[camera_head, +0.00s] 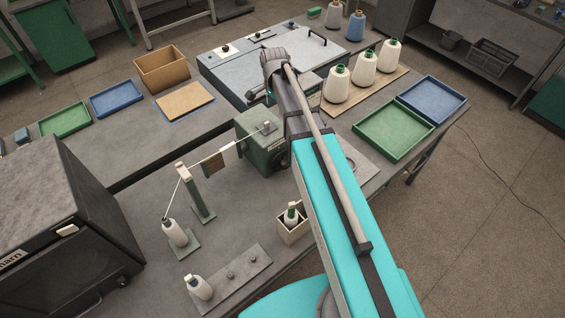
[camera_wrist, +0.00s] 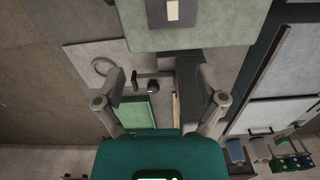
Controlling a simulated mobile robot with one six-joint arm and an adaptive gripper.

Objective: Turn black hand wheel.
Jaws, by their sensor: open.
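The green winder housing (camera_head: 262,140) stands mid-table in the head view, partly behind my arm. In the wrist view the housing (camera_wrist: 190,35) fills the top. A dark shaft with a small black knob (camera_wrist: 152,87) shows below the housing, between my fingers; this may be the black hand wheel seen edge-on, but I cannot tell. No full wheel shows in the head view, where my arm covers that side. My gripper (camera_wrist: 162,82) is open, fingers spread on either side of the knob, with no clear contact. In the head view my arm hides the fingers.
White cones (camera_head: 363,68) stand on a board at the back right, near a green tray (camera_head: 395,131) and a blue tray (camera_head: 433,98). A thread stand (camera_head: 196,192) is left of the housing. A thin ring (camera_wrist: 103,66) lies on a grey plate.

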